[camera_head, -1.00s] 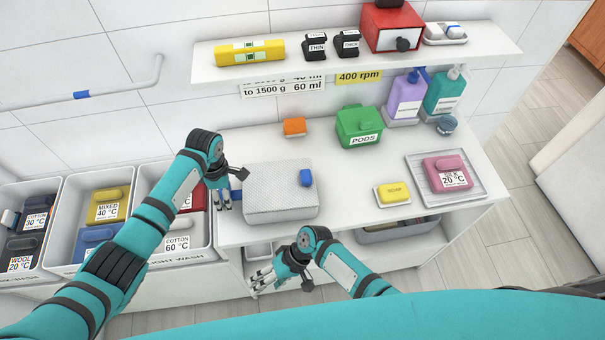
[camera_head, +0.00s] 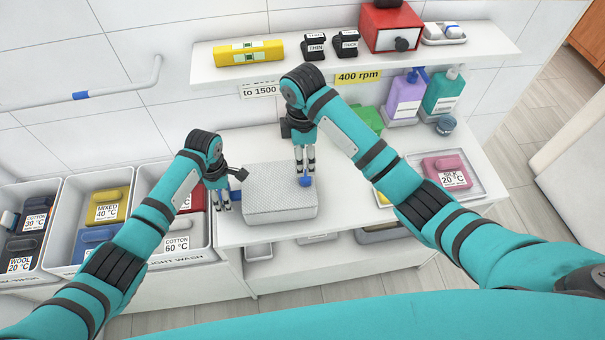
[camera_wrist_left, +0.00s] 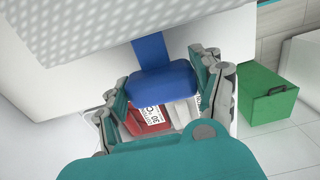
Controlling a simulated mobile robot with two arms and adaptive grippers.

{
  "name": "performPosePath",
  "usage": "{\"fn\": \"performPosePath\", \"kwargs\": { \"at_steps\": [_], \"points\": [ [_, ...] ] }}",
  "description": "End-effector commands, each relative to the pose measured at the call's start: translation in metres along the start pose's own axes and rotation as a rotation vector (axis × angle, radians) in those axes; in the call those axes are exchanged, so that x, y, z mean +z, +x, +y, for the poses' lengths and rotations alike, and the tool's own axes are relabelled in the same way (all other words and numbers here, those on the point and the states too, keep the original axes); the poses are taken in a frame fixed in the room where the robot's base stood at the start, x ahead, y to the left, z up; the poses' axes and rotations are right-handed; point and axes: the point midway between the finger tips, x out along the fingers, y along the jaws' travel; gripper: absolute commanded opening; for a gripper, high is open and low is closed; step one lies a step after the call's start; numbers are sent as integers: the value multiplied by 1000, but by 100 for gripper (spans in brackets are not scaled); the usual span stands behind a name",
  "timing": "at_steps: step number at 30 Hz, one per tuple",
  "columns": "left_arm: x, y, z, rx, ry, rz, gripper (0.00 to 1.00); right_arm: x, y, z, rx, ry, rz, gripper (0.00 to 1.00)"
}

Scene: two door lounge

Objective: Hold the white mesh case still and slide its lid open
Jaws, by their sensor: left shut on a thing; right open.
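The white mesh case (camera_head: 270,200) sits on the white counter, its lid shut as far as I can see. A blue knob (camera_head: 305,181) stands on the right part of its top. My left gripper (camera_head: 222,201) is shut on the blue tab at the case's left side. In the left wrist view the blue tab (camera_wrist_left: 162,82) is between the fingers, with the mesh surface (camera_wrist_left: 100,25) above. My right gripper (camera_head: 305,168) is open, pointing down, with its fingertips at the blue knob. I cannot tell whether they touch it.
Bins of sorted laundry (camera_head: 100,215) stand at the left. A green box (camera_head: 370,118) is partly hidden behind my right arm. Purple (camera_head: 405,98) and teal (camera_head: 443,92) bottles stand at the back right. A shelf (camera_head: 230,68) hangs above the counter.

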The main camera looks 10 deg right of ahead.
Motion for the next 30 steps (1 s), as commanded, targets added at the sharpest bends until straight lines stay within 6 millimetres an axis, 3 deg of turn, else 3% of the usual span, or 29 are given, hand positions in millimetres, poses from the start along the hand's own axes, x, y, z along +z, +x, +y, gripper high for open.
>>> {"fn": "performPosePath", "kwargs": {
  "at_steps": [6,12,18,26,30],
  "points": [
    [0,2,-2,-4,0,0,38,-1,47,-2,-6,0,0,65],
    [0,2,-2,-4,1,0,38,-1,77,-1,-4,1,1,65],
    [0,2,-2,-4,1,0,38,-1,89,-1,-1,1,2,65],
    [0,2,-2,-4,1,0,38,-1,90,-1,-1,1,2,65],
    [0,2,-2,-4,1,0,38,-1,90,-1,-1,1,2,47]
  ]
}}
